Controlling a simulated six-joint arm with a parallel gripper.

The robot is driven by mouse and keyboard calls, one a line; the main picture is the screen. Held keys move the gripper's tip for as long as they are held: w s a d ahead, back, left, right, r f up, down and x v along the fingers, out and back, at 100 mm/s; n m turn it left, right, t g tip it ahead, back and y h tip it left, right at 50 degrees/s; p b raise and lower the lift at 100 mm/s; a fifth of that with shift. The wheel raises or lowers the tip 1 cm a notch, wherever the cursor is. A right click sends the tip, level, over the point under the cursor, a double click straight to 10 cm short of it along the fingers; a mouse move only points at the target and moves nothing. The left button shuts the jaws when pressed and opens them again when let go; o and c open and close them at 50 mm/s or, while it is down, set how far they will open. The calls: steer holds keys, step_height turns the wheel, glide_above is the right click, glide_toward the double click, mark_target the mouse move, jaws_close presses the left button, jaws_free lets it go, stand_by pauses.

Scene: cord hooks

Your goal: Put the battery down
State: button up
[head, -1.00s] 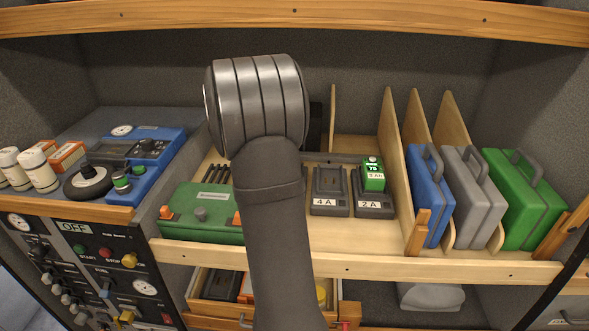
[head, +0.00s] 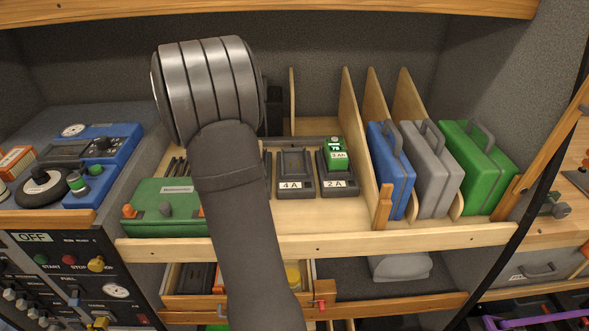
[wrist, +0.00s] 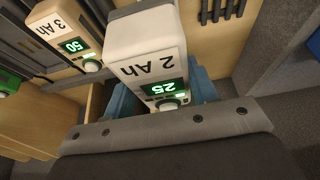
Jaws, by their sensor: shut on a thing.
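In the wrist view a pale battery (wrist: 146,52) marked 2 Ah, with a lit green display reading 25, sits between the blue fingers of my gripper (wrist: 160,96). My gripper is shut on it. In the head view my own arm hides the gripper and this battery. A second battery (wrist: 66,35), marked 3 Ah with a display reading 50, stands apart from it in the wrist view. In the head view a green-topped battery (head: 337,154) sits in the charger marked 2 A (head: 336,184). The charger marked 4 A (head: 291,176) beside it looks empty.
Wooden dividers (head: 355,130) stand right of the chargers, with blue (head: 396,190), grey (head: 432,175) and green (head: 478,165) cases. A green box (head: 165,212) and a blue device (head: 105,150) are to the left. A wooden lip (head: 350,243) runs along the shelf front.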

steer(key=s+d+r, duration=0.1)
steer(key=s+d, duration=0.3)
steer(key=d, duration=1.3)
steer(key=s+d+r, duration=0.1)
steer(key=s+d, duration=0.2)
steer(key=d, duration=1.4)
steer(key=w+a+f, duration=0.2)
steer(key=a, duration=0.1)
steer(key=w+a+f, duration=0.2)
steer(key=a, duration=0.1)
steer(key=w+a+f, duration=0.2)
steer(key=a, duration=0.1)
steer(key=shift+w+a+f, duration=0.1)
steer(key=shift+f, duration=0.2)
steer(key=shift+a+f, duration=0.1)
steer(key=shift+f, duration=1.95)
steer(key=shift+f, duration=0.1)
steer(key=o, duration=1.3)
steer(key=shift+f, duration=0.1)
